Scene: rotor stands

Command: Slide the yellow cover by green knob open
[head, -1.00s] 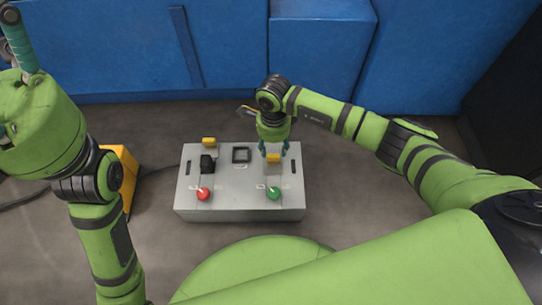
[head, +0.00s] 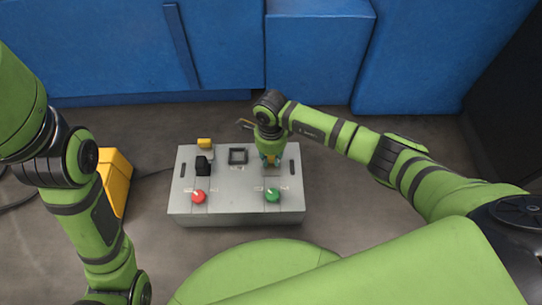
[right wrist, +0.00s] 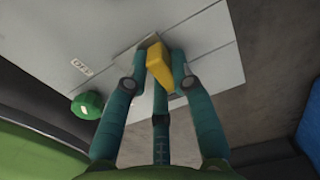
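The grey box (head: 230,206) stands on the floor with a green knob (head: 272,195) at its front right. The green knob also shows in the right wrist view (right wrist: 88,104). My right gripper (head: 270,160) is behind that knob, pointing down at the box top. In the right wrist view its teal fingers close around the yellow cover's block (right wrist: 158,62), with fingertips against its sides. In the head view this cover is mostly hidden by the gripper. My left arm shows at the left, but its gripper is out of view.
A red knob (head: 198,196), a black block (head: 203,166), a second yellow block (head: 204,143) and a black square frame (head: 238,156) are on the box's left and middle. A yellow case (head: 115,180) stands to the left. Blue containers (head: 110,50) line the back.

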